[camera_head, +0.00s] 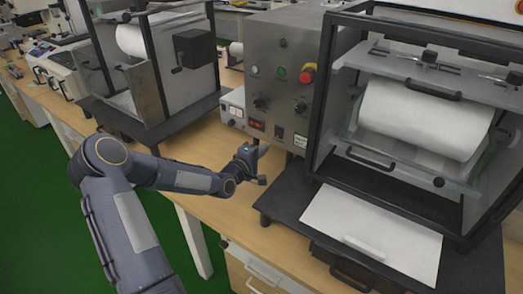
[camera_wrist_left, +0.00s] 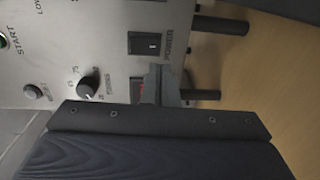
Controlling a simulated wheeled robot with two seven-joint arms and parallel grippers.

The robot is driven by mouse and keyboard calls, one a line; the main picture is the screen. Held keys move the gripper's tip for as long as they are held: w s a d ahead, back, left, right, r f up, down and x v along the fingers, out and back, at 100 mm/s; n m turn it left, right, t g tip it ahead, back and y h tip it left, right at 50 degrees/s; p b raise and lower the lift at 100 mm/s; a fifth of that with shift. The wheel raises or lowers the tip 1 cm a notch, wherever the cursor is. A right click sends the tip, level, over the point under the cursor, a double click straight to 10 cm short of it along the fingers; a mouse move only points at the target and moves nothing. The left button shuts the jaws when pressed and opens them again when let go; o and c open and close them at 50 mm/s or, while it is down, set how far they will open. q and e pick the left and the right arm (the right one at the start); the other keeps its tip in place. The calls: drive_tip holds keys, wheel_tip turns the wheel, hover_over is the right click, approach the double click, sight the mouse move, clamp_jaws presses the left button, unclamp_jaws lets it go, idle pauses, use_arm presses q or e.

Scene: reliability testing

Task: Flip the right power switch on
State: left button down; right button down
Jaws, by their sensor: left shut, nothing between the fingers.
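A black rocker switch (camera_head: 279,132) sits low on the grey control panel. In the left wrist view the same kind of black rocker (camera_wrist_left: 148,44) has the label POWER beside it. A red switch (camera_head: 257,125) is to its left, and a red part (camera_wrist_left: 137,90) shows partly hidden behind my fingers in the wrist view. My left gripper (camera_head: 262,166) is in front of and below these switches. In the wrist view its fingertips (camera_wrist_left: 160,75) are shut and empty, just beside the black rocker. I cannot tell whether they touch the panel. My right gripper is out of view.
The control panel (camera_head: 270,55) carries a red emergency button (camera_head: 308,72) and black knobs (camera_head: 301,107). A framed machine with a white roll (camera_head: 425,115) stands at right, another machine (camera_head: 150,80) at left. Bare wooden table (camera_head: 195,150) lies around the left wrist.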

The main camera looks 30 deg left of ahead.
use_arm(q)
drive_tip(key=s+f, duration=0.1)
drive_tip(key=s, duration=0.7)
drive_tip(key=shift+a+f+b, duration=0.15)
drive_tip(key=shift+a+b, duration=0.1)
drive_tip(key=shift+b, duration=0.2)
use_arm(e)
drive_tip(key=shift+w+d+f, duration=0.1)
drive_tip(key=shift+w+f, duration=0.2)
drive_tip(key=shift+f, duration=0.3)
